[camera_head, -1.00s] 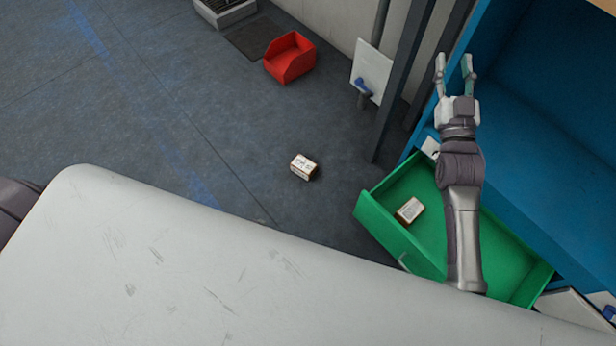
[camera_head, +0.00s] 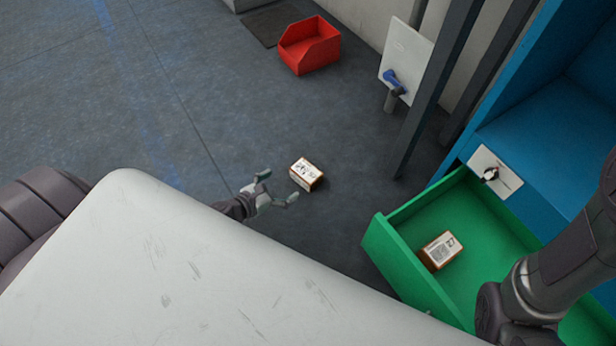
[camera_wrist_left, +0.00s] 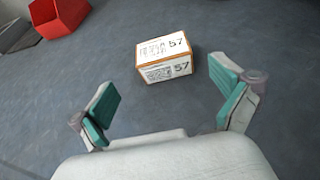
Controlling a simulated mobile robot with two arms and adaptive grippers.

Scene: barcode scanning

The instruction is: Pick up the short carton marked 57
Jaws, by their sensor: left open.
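The short carton marked 57 (camera_head: 306,174) lies on the grey floor in the middle of the head view. In the left wrist view the carton (camera_wrist_left: 165,57) shows white labels with "57" and brown edges. My left gripper (camera_head: 277,187) is open and empty, just left of the carton in the head view. In the left wrist view its two teal-padded fingers (camera_wrist_left: 166,108) are spread, and the carton lies beyond the tips, roughly between them. My right arm shows at the lower right of the head view over the green drawer; its gripper is out of the picture.
Another carton (camera_head: 440,250) lies in the open green drawer (camera_head: 391,259) of the blue cabinet (camera_head: 540,125). A red bin (camera_head: 310,50) stands on the floor further back. A dark post (camera_head: 437,90) rises beside the cabinet. The floor around the carton is clear.

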